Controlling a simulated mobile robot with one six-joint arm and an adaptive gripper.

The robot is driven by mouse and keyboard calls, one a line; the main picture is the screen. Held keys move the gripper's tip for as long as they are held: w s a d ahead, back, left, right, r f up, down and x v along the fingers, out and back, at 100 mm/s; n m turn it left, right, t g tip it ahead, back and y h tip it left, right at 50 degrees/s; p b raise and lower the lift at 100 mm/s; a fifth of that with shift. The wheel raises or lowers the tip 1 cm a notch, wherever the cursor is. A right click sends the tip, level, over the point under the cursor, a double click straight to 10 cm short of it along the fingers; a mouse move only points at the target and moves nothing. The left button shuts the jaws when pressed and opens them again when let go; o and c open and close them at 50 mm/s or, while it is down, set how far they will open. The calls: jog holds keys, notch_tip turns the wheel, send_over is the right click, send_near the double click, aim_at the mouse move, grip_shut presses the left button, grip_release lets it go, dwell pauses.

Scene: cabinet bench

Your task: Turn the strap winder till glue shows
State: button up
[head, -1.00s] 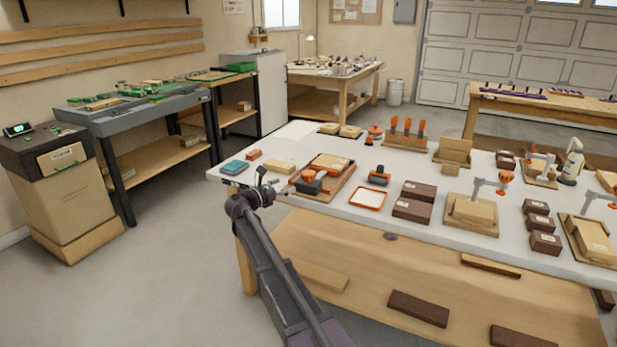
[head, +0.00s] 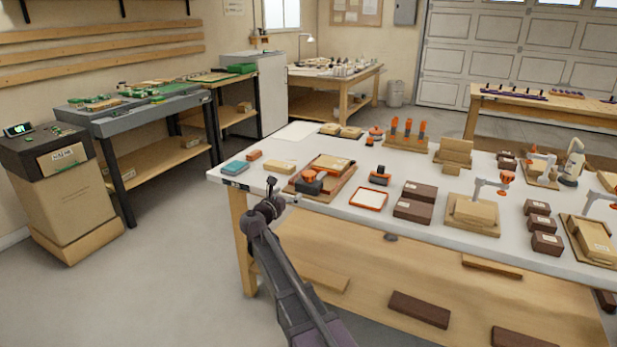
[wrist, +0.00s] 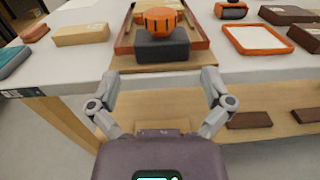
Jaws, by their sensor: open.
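The strap winder appears to be an orange ribbed knob (wrist: 160,19) on a dark grey block (wrist: 161,46), straight ahead in the wrist view. In the head view the dark block with its orange top (head: 312,181) sits at the front of a wooden tray (head: 337,190) near the bench's front edge. My gripper (wrist: 160,82) is open and empty, its two fingers spread short of the block and not touching it. In the head view my gripper (head: 272,190) is left of the tray, by the bench's front edge. No glue can be made out.
The white bench top (head: 237,182) holds a teal box (head: 234,167) and a tan block (head: 280,167) to the left. An orange-rimmed tray (head: 368,199) and dark boxes (head: 416,200) stand to the right. A wooden shelf (head: 345,262) lies below the bench.

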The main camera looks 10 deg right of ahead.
aim_at(305, 178)
jog(key=x, duration=1.3)
jog(key=shift+w+d, duration=0.25)
jog(key=c, duration=1.1)
